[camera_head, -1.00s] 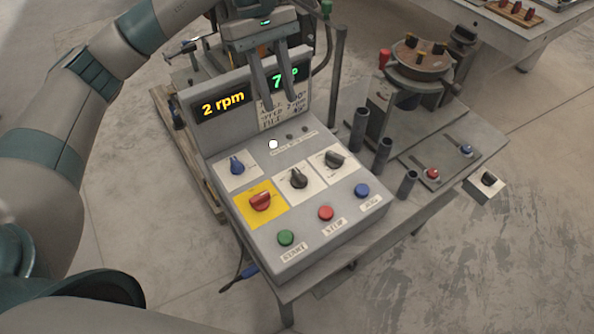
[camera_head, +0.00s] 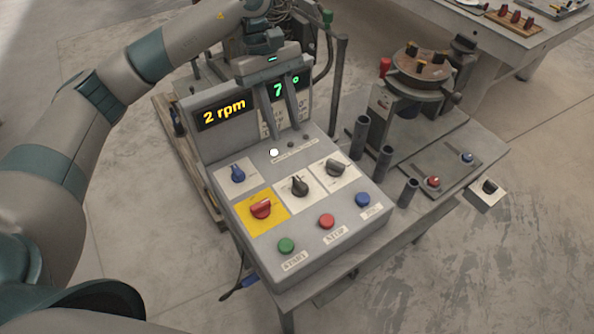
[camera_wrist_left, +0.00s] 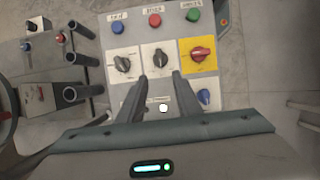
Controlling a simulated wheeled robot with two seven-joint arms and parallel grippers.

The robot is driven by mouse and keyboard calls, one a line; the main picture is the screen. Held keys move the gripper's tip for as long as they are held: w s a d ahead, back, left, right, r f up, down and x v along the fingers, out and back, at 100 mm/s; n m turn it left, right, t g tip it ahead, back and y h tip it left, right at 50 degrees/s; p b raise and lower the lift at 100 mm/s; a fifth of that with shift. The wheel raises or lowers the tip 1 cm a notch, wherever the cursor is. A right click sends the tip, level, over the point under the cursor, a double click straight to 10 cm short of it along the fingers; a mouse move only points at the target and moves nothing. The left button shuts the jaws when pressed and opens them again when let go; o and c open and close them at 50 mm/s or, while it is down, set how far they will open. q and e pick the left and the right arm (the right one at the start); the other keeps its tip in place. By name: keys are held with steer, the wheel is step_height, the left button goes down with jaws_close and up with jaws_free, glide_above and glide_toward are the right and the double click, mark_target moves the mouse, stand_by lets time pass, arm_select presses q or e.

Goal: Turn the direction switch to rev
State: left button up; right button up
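The control box (camera_head: 305,225) carries several knobs; their labels are too small to read, so I cannot tell by label which is the direction switch. A black knob (camera_head: 299,186) sits on the middle white plate and a dark grey knob (camera_head: 336,168) on the right white plate. A red knob (camera_head: 261,209) sits on a yellow plate, and a blue knob (camera_head: 237,173) is at the left. My left gripper (camera_head: 283,127) is open and empty above the box, before the display. In the left wrist view its fingertips (camera_wrist_left: 160,76) lie just short of the black knob (camera_wrist_left: 157,57).
Green (camera_head: 286,245), red (camera_head: 326,221) and blue (camera_head: 362,199) buttons line the box's front edge. The upright display (camera_head: 224,110) reads "2 rpm" and stands behind the knobs. Several dark posts (camera_head: 383,163) and a round fixture (camera_head: 420,68) stand to the right.

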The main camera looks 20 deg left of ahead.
mark_target(299, 181)
arm_select(q)
steer(key=p+x, duration=0.4)
steer(key=x, duration=0.8)
steer(key=shift+f, duration=0.15)
steer(key=shift+p+x, duration=0.3)
steer(key=shift+x, duration=0.45)
jaws_close()
